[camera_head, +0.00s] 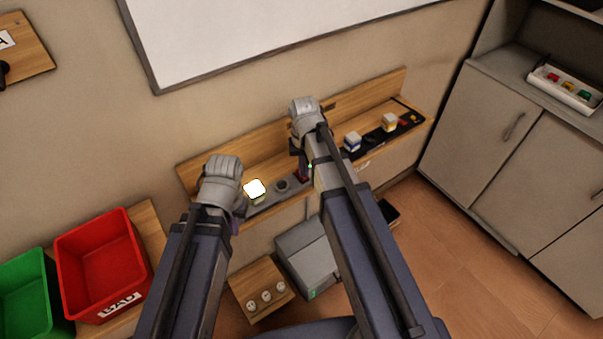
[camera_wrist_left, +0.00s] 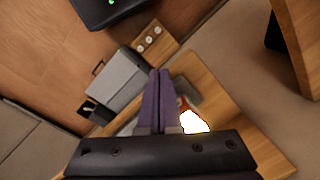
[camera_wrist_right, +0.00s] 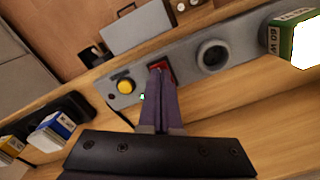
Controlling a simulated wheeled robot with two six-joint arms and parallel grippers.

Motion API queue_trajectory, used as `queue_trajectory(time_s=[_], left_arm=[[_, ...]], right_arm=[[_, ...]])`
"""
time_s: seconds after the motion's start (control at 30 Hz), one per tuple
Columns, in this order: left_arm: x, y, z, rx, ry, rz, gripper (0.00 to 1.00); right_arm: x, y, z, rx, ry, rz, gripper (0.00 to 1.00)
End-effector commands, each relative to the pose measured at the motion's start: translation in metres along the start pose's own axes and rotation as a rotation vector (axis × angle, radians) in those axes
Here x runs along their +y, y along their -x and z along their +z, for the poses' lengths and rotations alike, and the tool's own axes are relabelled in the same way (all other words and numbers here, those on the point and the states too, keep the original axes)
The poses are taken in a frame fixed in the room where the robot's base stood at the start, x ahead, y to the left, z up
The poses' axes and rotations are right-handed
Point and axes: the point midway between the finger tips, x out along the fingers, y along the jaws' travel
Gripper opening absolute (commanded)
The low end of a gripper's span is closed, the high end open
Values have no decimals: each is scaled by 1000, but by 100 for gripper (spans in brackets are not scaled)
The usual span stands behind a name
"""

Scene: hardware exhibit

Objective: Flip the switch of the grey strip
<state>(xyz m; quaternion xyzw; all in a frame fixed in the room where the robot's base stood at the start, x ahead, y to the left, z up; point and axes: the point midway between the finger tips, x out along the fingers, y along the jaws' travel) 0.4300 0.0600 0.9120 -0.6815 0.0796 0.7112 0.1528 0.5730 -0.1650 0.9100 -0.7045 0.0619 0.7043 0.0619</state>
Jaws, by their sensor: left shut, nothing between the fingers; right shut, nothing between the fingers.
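The grey strip (camera_wrist_right: 237,52) lies along the wooden shelf; it also shows in the head view (camera_head: 267,203). It carries a yellow button (camera_wrist_right: 125,86), a red switch (camera_wrist_right: 165,68), a round socket (camera_wrist_right: 212,55) and a green-and-white box marked 60 W (camera_wrist_right: 284,40) with a bright white glowing face. My right gripper (camera_wrist_right: 160,78) is shut and empty, its tips at the red switch and partly covering it. Contact cannot be told. A small green light shows beside the fingers. My left gripper (camera_head: 238,214) is shut and empty, left of the glowing block (camera_head: 255,188).
A black strip (camera_head: 381,137) with blue-and-white and yellow-and-white blocks lies right of my right arm. Below the shelf are a grey box (camera_head: 308,257) and a wooden block with several round dials (camera_head: 260,289). Red (camera_head: 100,262) and green (camera_head: 24,300) bins stand at left.

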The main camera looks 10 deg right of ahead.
Motion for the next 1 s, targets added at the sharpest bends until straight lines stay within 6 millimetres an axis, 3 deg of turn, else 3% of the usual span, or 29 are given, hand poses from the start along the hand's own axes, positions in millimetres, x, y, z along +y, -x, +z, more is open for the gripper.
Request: queue_trajectory(time_s=[0.8,1.0], left_arm=[[-6,65,4,0,0,0,0],[-6,67,4,0,0,0,0]], right_arm=[[0,65,0,0,0,0,0],[0,67,0,0,0,0,0]])
